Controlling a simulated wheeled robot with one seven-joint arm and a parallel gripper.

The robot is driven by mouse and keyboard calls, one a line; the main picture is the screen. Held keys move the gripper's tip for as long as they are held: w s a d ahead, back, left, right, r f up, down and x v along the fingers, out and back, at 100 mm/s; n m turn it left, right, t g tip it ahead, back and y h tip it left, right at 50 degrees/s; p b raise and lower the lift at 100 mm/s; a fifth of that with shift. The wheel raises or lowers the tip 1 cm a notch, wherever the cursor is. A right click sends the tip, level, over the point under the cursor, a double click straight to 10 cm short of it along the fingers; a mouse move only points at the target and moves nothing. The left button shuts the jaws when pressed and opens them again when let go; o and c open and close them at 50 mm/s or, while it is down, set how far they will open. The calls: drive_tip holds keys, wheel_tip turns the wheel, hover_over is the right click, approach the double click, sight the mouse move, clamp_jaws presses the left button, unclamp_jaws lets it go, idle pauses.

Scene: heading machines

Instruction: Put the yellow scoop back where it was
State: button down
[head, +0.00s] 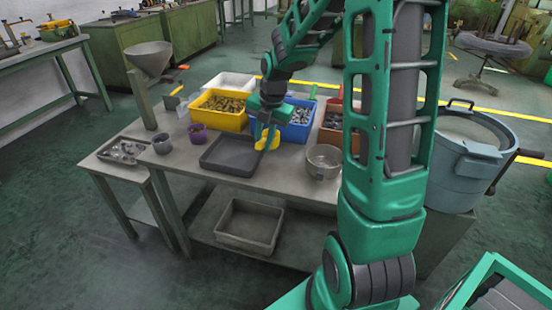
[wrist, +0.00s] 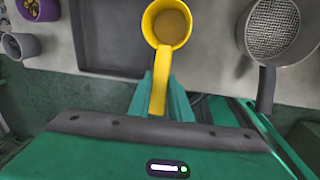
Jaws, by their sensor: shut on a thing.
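The yellow scoop (head: 268,142) hangs from my gripper (head: 268,118), above the table between the dark grey tray and the blue bin. In the wrist view the scoop (wrist: 166,24) has its round cup pointing away from me. Its handle lies between the two green fingers of my gripper (wrist: 162,88), which is shut on it. The cup's inside looks plain yellow-brown; I cannot tell whether anything lies in it. The yellow bin (head: 203,117) holds brass-coloured parts. The blue bin (head: 290,135) behind my gripper holds grey parts.
The dark grey tray (head: 230,156) looks empty. A wire strainer (head: 323,160) stands to the right, a purple cup (head: 197,133) and a grey cup (head: 162,144) to the left. An orange-red bin (head: 328,137) is partly behind my arm. A large blue tub (head: 455,160) stands far right.

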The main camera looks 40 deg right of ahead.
drive_tip(key=shift+s+d+f, duration=0.3)
drive_tip(key=shift+d+f, duration=0.55)
drive_tip(key=shift+f, duration=0.35)
drive_tip(key=shift+s+d+f, duration=0.35)
drive_tip(key=shift+d+f, duration=0.5)
drive_tip(key=shift+f, duration=0.3)
drive_tip(key=shift+s+d+f, duration=0.3)
drive_tip(key=shift+d+f, duration=0.55)
drive_tip(key=shift+f, duration=0.35)
drive_tip(key=c, duration=1.6)
unclamp_jaws()
drive_tip(key=shift+f, duration=0.1)
wheel_tip(320, 180, up, 11)
drive_tip(key=s+d, duration=0.1)
drive_tip(key=s, duration=0.1)
drive_tip(key=s+a+r+m, duration=0.1)
drive_tip(key=s+m, duration=0.8)
drive_tip(key=m, duration=0.1)
drive_tip(key=s+a+r+m+g, duration=0.1)
drive_tip(key=s+a+m, duration=0.1)
drive_tip(key=s+m, duration=0.6)
drive_tip(key=s+a+r+m+g, duration=0.1)
drive_tip(key=s+m, duration=0.8)
drive_tip(key=m, duration=0.4)
drive_tip(key=shift+s+a+r+h, duration=0.25)
drive_tip(key=shift+s+a+h, duration=0.05)
drive_tip(key=shift+a+h, duration=0.1)
